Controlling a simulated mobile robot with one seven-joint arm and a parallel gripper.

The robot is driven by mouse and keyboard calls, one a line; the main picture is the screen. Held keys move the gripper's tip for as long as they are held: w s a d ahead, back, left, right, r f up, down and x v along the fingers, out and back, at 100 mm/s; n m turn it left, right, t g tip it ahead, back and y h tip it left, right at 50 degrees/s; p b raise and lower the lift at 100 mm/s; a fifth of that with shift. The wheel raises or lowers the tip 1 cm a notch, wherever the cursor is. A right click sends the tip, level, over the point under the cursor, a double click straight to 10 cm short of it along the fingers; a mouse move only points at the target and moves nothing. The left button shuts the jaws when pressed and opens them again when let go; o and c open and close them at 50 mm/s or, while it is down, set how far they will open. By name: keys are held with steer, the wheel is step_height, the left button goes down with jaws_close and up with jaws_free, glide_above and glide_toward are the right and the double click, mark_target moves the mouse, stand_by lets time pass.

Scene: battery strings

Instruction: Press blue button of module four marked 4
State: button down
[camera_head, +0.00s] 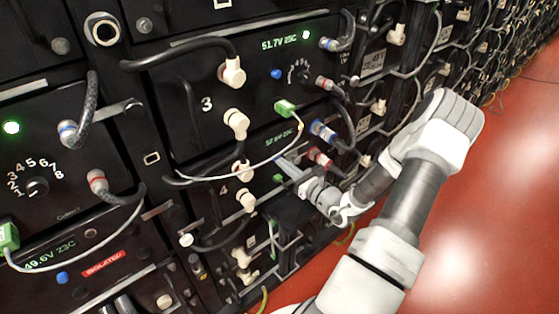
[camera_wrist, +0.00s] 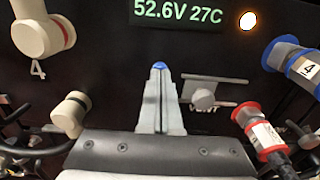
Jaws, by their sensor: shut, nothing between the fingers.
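The blue button (camera_wrist: 159,65) of module four shows in the wrist view as a small blue cap, partly hidden behind my fingertips. It sits below the green display (camera_wrist: 178,13) reading 52.6V 27C. My gripper (camera_wrist: 158,72) is shut and empty, its tips lined up with the button. I cannot tell whether they touch it. In the head view my gripper (camera_head: 281,161) reaches the front of module four (camera_head: 223,190), below module three. The label 4 also shows at the left in the wrist view (camera_wrist: 38,69).
Cream plugs (camera_wrist: 70,114), a blue connector (camera_wrist: 292,62) and a red connector (camera_wrist: 262,132) flank my fingers. A vent fitting (camera_wrist: 205,98) is close to their right. In the head view, a thin white cable (camera_head: 240,174) hangs across module four. Red floor (camera_head: 480,220) is open at the right.

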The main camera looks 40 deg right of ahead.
steer(key=s+p, duration=0.1)
steer(key=s, duration=0.6)
steer(key=shift+s+d, duration=0.25)
steer(key=shift+d, duration=0.05)
stand_by(0.5)
